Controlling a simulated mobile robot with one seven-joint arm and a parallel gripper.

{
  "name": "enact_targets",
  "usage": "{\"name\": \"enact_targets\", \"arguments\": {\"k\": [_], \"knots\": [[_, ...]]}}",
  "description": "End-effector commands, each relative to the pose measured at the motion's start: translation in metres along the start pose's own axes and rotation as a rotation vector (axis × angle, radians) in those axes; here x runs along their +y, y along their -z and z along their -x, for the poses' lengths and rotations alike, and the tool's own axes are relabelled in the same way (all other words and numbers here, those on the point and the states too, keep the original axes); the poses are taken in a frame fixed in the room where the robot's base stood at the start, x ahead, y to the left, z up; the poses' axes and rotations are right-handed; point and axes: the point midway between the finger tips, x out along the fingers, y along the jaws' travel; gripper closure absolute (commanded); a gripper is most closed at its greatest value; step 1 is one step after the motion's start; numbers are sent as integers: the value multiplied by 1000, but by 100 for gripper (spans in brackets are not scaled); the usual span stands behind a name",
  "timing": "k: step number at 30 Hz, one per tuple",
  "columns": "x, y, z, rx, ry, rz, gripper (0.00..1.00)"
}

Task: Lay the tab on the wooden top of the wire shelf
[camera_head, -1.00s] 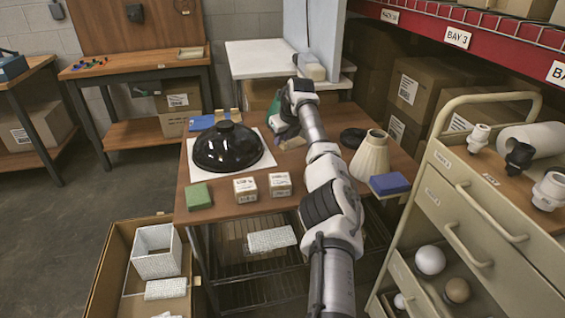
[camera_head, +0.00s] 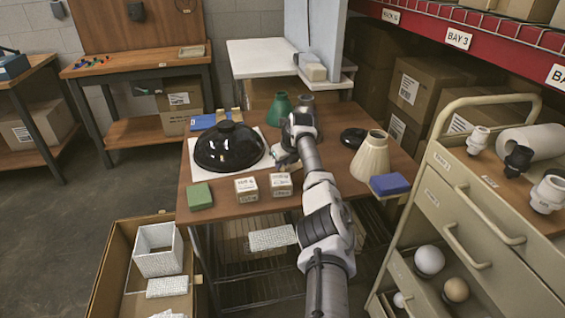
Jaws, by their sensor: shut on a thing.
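The wooden top (camera_head: 224,203) of the wire shelf stands in the middle of the head view, with wire tiers below it. My gripper (camera_head: 282,158) is low over the middle of this top, just right of the black dome and behind the small boxes. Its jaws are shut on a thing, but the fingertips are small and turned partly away. The tab cannot be made out apart from the gripper. I cannot tell whether what it holds touches the wood.
On the top are a black dome (camera_head: 228,147) on a white sheet, a green block (camera_head: 199,197), two small boxes (camera_head: 246,190), a cream shade (camera_head: 371,157), a blue block (camera_head: 389,184), a black disc (camera_head: 353,137) and a green cone (camera_head: 279,109). A drawer cabinet (camera_head: 450,215) stands right.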

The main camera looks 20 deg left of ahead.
Motion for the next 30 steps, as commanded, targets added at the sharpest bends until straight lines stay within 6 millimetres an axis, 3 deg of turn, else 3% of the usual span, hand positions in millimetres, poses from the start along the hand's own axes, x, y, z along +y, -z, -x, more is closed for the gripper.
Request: {"name": "enact_targets", "arguments": {"k": [1, 6, 17, 23, 30], "knots": [[0, 0, -1, 0, 0, 0, 84], [0, 0, 0, 0, 0, 0, 65], [-1, -1, 5, -1, 0, 0, 65], [-1, -1, 28, -4, 2, 0, 65], [-2, 0, 78, -3, 4, 1, 65]]}}
